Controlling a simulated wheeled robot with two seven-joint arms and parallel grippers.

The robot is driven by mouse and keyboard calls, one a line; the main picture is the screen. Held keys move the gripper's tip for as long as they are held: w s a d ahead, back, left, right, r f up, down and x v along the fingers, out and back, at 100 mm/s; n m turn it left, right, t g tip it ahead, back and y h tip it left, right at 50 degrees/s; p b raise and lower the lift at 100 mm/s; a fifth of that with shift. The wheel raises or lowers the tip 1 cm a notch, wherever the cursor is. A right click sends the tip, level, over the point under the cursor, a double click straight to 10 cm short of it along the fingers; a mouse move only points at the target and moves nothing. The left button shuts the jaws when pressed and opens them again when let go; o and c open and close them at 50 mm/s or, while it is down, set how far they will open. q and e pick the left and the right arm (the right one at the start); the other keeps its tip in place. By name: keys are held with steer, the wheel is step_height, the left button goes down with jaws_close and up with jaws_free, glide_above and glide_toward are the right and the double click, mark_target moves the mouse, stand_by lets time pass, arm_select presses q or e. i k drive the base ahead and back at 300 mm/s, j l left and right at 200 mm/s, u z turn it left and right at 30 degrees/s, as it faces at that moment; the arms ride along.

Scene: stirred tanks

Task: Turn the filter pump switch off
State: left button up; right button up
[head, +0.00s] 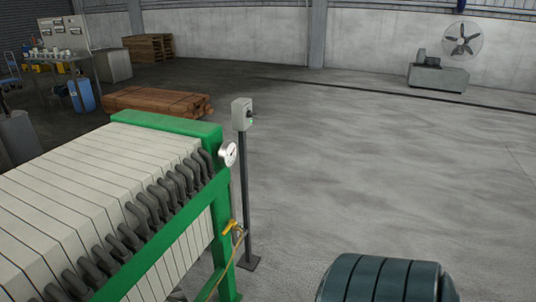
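A grey switch box (242,114) sits on top of a thin dark post with a square foot on the floor. A black knob and a small green spot show on its right face; the knob's exact position is too small to tell. The post stands just beyond the green end frame of a filter press (99,179) with many pale plates. Neither of my grippers shows in the head view.
A round gauge (228,154) and a yellow-handled valve (230,227) are on the press's end. A dark ribbed cylinder (385,279) is at the bottom right. Brown timber (157,103) lies behind the press. Open concrete floor (370,170) spreads right of the post.

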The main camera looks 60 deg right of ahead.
mark_target(250, 114)
steer(key=z, duration=1.75)
